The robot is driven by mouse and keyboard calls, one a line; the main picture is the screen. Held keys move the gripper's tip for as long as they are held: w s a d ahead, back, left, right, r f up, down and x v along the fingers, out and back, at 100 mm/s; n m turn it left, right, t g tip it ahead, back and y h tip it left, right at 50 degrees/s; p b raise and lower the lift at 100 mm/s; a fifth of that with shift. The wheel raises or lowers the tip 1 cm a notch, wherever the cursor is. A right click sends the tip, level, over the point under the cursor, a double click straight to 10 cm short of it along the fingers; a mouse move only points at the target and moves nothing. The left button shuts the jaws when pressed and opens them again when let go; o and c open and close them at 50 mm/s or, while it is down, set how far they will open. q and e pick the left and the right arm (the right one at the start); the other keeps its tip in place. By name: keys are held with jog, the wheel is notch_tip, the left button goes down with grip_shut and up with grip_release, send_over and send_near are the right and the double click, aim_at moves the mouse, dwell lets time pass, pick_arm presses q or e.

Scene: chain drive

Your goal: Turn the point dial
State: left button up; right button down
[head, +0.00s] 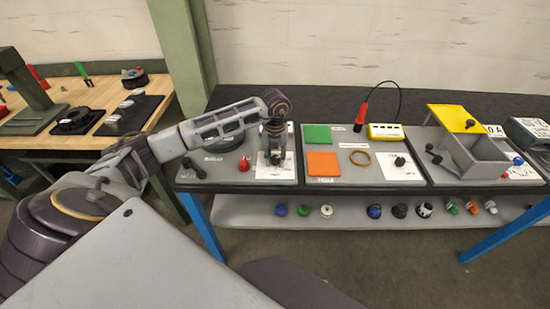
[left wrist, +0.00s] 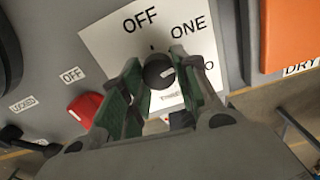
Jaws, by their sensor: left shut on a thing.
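The point dial (left wrist: 158,72) is a dark round knob with a pale pointer line, on a white label plate (left wrist: 108,48) with words such as OFF and ONE. The pale line points to the right, roughly towards ONE. My left gripper (left wrist: 158,80) is shut on the dial, one green-padded finger on each side, in the left wrist view. In the head view my left gripper (head: 274,156) comes down from above onto the white plate of the left panel and hides the dial. My right gripper does not show.
A red knob (head: 245,164) sits just left of the plate; it also shows in the left wrist view (left wrist: 86,106). Green (head: 317,134) and orange (head: 322,163) squares lie on the middle panel. A grey open box (head: 478,160) with a yellow lid stands at right.

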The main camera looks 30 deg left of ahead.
aim_at(276, 158)
pick_arm(q)
jog(key=shift+w+r+n, duration=0.1)
jog(key=shift+n, duration=1.8)
jog(key=o, duration=1)
notch_tip(276, 158, up, 12)
